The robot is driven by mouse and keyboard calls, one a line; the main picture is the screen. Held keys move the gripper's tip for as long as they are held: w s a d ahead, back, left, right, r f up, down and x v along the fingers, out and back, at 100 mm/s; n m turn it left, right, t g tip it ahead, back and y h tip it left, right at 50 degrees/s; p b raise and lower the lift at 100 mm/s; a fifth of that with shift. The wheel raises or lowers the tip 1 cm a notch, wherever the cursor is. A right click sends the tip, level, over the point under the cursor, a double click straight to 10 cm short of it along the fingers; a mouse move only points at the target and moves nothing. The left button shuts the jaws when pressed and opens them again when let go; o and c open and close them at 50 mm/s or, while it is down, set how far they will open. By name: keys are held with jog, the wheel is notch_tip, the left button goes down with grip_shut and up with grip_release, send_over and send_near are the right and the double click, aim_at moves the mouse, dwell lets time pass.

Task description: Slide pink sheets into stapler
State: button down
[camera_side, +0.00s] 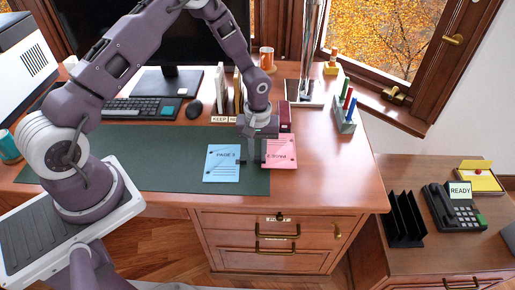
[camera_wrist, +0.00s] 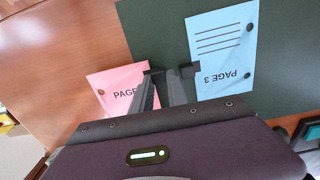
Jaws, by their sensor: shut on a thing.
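The pink sheets (camera_side: 282,153), printed with a page label, lie at the right edge of the green desk mat; in the wrist view the pink sheets (camera_wrist: 112,84) are at left, partly hidden by a finger. My gripper (camera_side: 252,160) points down at their left edge and is shut on it; the wrist view shows the fingertips (camera_wrist: 172,73) between the pink and blue sheets. A dark red block-like thing (camera_side: 285,117) stands just behind the pink sheets, partly hidden by my wrist; I cannot tell whether it is the stapler.
A blue sheet marked PAGE 3 (camera_side: 222,163) lies left of my gripper on the mat (camera_side: 120,172). Upright books (camera_side: 223,90), a mouse (camera_side: 194,109) and a keyboard (camera_side: 143,108) stand behind. A pen holder (camera_side: 345,115) is at right. The desk's front right is clear.

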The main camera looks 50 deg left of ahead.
jog(key=shift+a+f, duration=0.1)
jog(key=shift+f, duration=0.3)
jog(key=shift+w+a, duration=2.1)
jog(key=shift+w, duration=0.1)
jog(key=c, duration=1.2)
grip_release()
jog(key=shift+c, duration=0.2)
notch_tip(320, 180, up, 7)
